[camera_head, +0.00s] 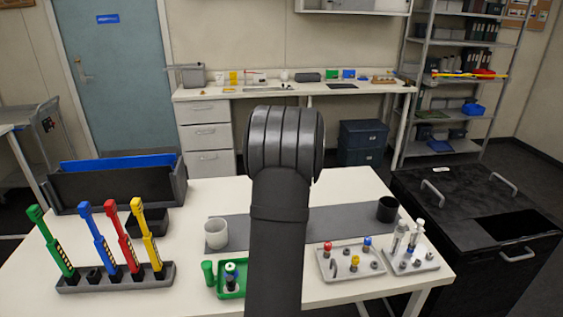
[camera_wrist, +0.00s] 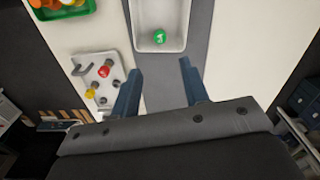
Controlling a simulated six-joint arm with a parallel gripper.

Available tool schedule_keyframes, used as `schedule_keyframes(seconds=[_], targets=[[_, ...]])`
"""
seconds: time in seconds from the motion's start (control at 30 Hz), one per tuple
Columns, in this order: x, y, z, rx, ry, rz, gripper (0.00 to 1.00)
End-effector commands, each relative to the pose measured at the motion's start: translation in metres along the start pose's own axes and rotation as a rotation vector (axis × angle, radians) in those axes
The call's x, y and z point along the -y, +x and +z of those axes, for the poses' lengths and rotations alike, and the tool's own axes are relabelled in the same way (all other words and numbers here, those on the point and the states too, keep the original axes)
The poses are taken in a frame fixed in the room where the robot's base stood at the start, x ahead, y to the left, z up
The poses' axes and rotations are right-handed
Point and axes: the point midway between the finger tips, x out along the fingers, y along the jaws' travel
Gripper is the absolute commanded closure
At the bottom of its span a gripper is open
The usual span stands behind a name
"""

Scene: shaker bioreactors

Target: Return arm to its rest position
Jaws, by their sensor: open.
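My arm (camera_head: 280,220) stands upright in the middle of the camera_head view and hides the middle of the table (camera_head: 340,188). My gripper does not show there. In the wrist view my gripper (camera_wrist: 160,67) is open, with two blue-grey fingers apart and nothing between them. Beyond the fingertips is a white tray (camera_wrist: 142,14) with a round green item (camera_wrist: 159,37) in it. The tray lies on a grey strip (camera_wrist: 200,25). Left of the fingers is a white rack (camera_wrist: 105,60) with a red knob (camera_wrist: 103,71) and a yellow one (camera_wrist: 91,93).
A rack (camera_head: 115,279) of green, blue, red and yellow tools stands at the table's left. A white cup (camera_head: 216,234), a green tray (camera_head: 230,291), two light trays (camera_head: 335,277) (camera_head: 410,269) and a black cup (camera_head: 388,209) surround my arm. A black cabinet (camera_head: 470,200) stands right.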

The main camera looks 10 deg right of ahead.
Motion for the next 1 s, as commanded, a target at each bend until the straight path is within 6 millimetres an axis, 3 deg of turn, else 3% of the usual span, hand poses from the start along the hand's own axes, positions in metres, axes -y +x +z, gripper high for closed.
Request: schedule_keyframes(seconds=[0.17,0.67,0.8,1.0], targets=[[-0.001,0.024,0.000,0.002,0.000,0.003,0.59],[-0.001,0.122,0.001,0.002,0.000,0.004,0.59],[0.000,0.098,0.000,-0.001,0.000,-0.002,0.59],[0.000,0.083,0.000,0.000,0.000,0.000,0.59]])
